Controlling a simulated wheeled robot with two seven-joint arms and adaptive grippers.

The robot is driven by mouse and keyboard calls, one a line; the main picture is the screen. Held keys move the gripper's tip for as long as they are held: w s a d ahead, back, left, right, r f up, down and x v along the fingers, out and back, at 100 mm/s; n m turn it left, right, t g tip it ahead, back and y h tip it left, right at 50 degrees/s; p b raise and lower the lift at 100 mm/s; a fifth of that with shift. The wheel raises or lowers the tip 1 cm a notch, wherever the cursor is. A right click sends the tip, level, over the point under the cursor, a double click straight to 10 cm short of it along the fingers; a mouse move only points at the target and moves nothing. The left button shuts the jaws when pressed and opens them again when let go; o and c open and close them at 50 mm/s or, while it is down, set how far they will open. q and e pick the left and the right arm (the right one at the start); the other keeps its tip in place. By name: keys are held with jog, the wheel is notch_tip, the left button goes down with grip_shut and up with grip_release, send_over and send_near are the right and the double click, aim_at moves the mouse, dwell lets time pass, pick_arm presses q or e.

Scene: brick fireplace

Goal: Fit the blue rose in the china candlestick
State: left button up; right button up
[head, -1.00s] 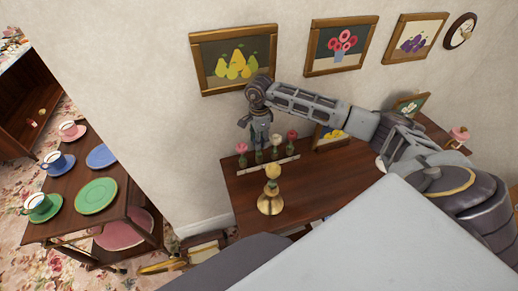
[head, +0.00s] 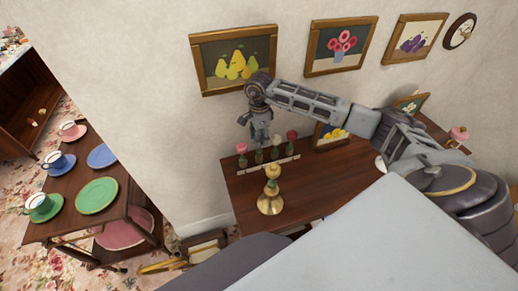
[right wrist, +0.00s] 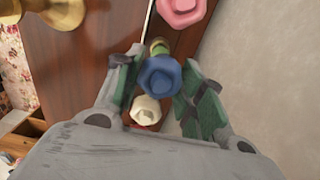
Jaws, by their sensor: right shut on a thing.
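My right gripper (head: 260,138) points down over a row of roses at the back of the wooden table. In the right wrist view, the blue rose (right wrist: 160,78) sits between the green-padded fingers of this gripper (right wrist: 154,88), which is shut on it. In the head view the gripper and arm hide most of the blue rose. I cannot clearly make out a china candlestick; a pale object (head: 380,163) is mostly hidden behind my right arm. My left gripper is out of view.
A white rose (right wrist: 145,110) and a pink rose (right wrist: 185,10) flank the blue one closely. A brass candlestick (head: 270,204) with a yellow top stands in front of the row. A framed picture (head: 330,138) stands to its right. The wall is close behind.

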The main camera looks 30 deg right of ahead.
jog(key=shift+r, duration=0.5)
dwell(0.6)
jog(key=shift+r+p, duration=0.55)
jog(key=shift+r, duration=0.4)
